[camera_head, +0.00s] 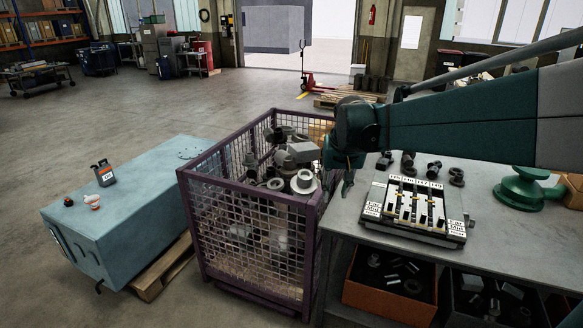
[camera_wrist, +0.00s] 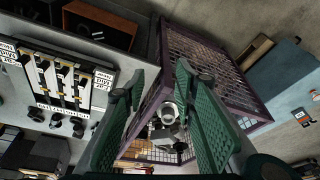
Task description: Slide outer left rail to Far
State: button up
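The rail unit (camera_head: 415,209) lies on the grey workbench, a dark frame with several pale parallel rails and dark sliders, and white labels along its edges. It also shows at the upper left of the wrist view (camera_wrist: 61,82), where side labels read Far, Mid and Near. Individual slider positions are too small to tell surely. My gripper (camera_head: 345,176) hangs left of the unit, near the bench's left edge and the cage, apart from the rails. In the wrist view my gripper's green fingers (camera_wrist: 159,72) stand apart with nothing between them.
A purple mesh cage (camera_head: 247,210) full of metal parts stands left of the workbench (camera_head: 350,215). Several dark fittings (camera_head: 433,169) lie behind the rail unit. A green round-based stand (camera_head: 522,188) is at its right. Bins (camera_head: 385,306) sit under the bench.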

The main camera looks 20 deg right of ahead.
jog(key=w+d+f+m+g+p, duration=0.1)
jog(key=w+d+f+p, duration=0.1)
jog(key=w+d, duration=0.6)
jog(key=m+g+y+p, duration=0.1)
jog(key=m+g+p, duration=0.1)
jog(key=m+p, duration=0.1)
send_over(391, 201)
jog(key=f, duration=1.3)
jog(key=shift+a+f, duration=0.15)
jog(key=shift+a, duration=0.2)
jog(key=shift+s+d+f+m, duration=0.1)
jog(key=shift+d+f+m, duration=0.25)
jog(key=shift+d, duration=0.1)
jog(key=shift+f, duration=0.2)
jog(key=shift+f, duration=3.7)
jog(key=shift+c, duration=0.5)
grip_shut()
